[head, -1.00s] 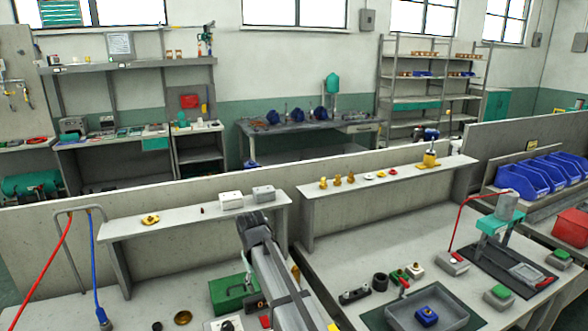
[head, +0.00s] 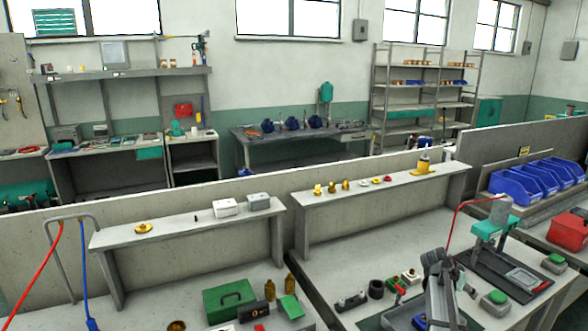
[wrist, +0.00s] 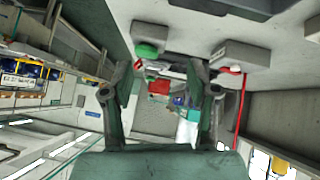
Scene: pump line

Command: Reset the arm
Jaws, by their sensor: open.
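My gripper (head: 456,272) is at the right in the head view, above the right bench between the grey tray and the green press. In the wrist view its two fingers stand wide apart (wrist: 166,80) with nothing held between them. My arm covers part of the grey tray (head: 398,318) in the head view. The wrist view is tilted, and the bench with a green button box (wrist: 147,51) shows beyond the fingers.
The green press (head: 490,230) stands close to the right of my gripper. A raised shelf (head: 375,190) with small brass parts is behind it. Blue bins (head: 515,184) are at the far right. On the left bench are a green box (head: 229,300) and brass bottles (head: 290,284).

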